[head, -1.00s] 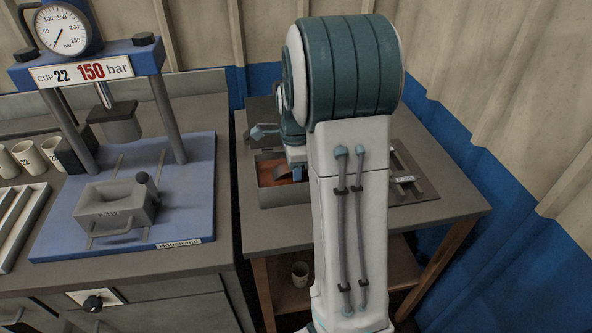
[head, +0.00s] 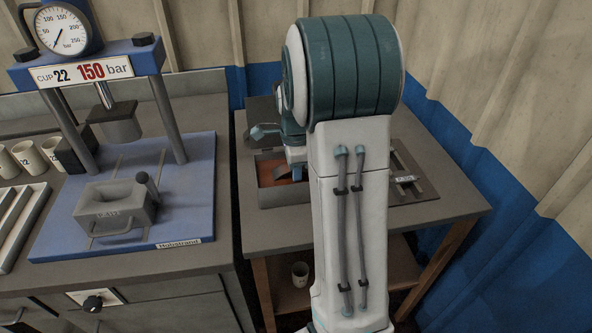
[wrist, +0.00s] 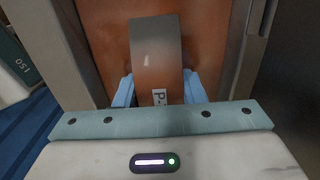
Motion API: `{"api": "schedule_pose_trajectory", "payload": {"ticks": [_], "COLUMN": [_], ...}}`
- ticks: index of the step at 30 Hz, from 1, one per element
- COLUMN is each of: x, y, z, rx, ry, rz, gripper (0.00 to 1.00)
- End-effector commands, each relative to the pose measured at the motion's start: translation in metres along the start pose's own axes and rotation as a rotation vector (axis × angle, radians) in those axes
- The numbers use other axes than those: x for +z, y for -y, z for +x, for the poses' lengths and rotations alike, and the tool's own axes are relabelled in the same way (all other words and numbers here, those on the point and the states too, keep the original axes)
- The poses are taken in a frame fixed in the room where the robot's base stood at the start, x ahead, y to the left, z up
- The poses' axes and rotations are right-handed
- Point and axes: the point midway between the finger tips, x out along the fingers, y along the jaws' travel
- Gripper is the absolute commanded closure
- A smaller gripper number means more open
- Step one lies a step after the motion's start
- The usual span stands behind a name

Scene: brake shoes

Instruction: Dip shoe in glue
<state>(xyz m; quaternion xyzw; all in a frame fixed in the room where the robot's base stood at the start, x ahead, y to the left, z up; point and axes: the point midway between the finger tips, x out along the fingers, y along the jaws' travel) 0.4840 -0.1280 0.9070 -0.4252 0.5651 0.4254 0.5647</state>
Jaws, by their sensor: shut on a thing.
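The brake shoe (wrist: 157,55) is a curved grey metal plate with a white label starting with "P" near its lower end, seen in the wrist view. My gripper (wrist: 158,90) is shut on it, with a light blue finger on each side. The glue tray (head: 263,180) is a grey metal box holding reddish-brown glue (wrist: 100,30). The shoe is over or in the glue; I cannot tell whether it touches the surface. In the head view my arm hides most of the gripper and part of the tray.
A blue press (head: 200,200) with a gauge and a grey mould (head: 115,208) stands on the left bench. A dark plate with a labelled fixture (head: 408,180) lies right of my arm. Cups (head: 28,158) stand at far left; another cup (head: 300,274) is on the lower shelf.

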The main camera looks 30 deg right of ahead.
Motion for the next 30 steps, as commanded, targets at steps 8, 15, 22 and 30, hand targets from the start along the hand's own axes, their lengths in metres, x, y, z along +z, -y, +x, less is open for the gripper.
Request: {"api": "schedule_pose_trajectory", "payload": {"ticks": [8,15,22,30], "x": [0.0,0.0,0.0,0.0], "y": [0.0,0.0,0.0,0.0], "z": [-0.006,-0.021,-0.035,-0.051], "rx": [-0.001,-0.002,-0.002,-0.002], "ry": [0.0,0.0,0.0,0.0], "rz": [0.0,-0.001,-0.001,0.0], "gripper": [0.97,0.97,0.97,0.97]}}
